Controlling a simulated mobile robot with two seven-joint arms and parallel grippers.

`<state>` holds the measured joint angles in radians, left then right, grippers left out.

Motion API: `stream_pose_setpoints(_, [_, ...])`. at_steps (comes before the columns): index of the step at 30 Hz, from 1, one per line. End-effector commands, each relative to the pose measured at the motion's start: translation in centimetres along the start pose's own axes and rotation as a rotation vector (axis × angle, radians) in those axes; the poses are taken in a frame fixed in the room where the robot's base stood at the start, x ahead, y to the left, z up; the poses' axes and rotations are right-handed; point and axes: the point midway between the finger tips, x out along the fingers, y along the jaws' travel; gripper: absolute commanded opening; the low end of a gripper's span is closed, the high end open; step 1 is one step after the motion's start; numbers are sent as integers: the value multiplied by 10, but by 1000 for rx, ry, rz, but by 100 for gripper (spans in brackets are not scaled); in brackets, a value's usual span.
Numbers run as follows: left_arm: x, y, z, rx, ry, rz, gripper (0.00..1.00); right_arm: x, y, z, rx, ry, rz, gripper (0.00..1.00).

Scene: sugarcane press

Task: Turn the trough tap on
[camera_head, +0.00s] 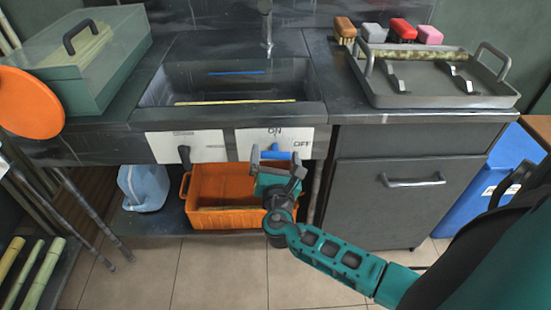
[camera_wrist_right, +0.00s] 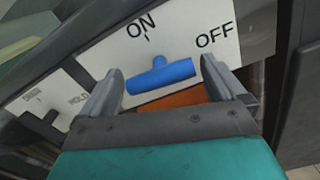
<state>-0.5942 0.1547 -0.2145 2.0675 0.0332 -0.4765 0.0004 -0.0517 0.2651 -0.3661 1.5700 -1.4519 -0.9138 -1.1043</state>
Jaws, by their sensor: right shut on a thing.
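The trough tap has a blue T-shaped handle (camera_head: 277,155) on a white plate (camera_head: 245,143) below the front of the sink trough (camera_head: 315,110). The plate reads ON at the top and OFF at the right. In the right wrist view the blue handle (camera_wrist_right: 160,76) has its crossbar running between my fingers and its short stub towards the ON mark. My right gripper (camera_head: 278,162) is shut on the handle, with one finger at each end of the crossbar. My left gripper is not in view.
A second plate (camera_head: 200,145) with a dark lever is left of the tap. An orange crate (camera_head: 235,218) and a pale blue jug (camera_head: 145,187) stand below. A grey cabinet (camera_head: 400,215) is at the right. A tray (camera_head: 430,100) lies on the counter.

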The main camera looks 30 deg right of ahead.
Motion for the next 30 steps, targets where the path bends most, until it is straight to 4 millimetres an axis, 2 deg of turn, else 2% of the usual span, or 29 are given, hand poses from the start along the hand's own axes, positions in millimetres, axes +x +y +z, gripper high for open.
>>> stream_pose_setpoints(18, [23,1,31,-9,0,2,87,0,-2,-4,545,-2,-2,66])
stream_pose_setpoints(30, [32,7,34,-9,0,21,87,0,-1,-2,855,-2,-2,66])
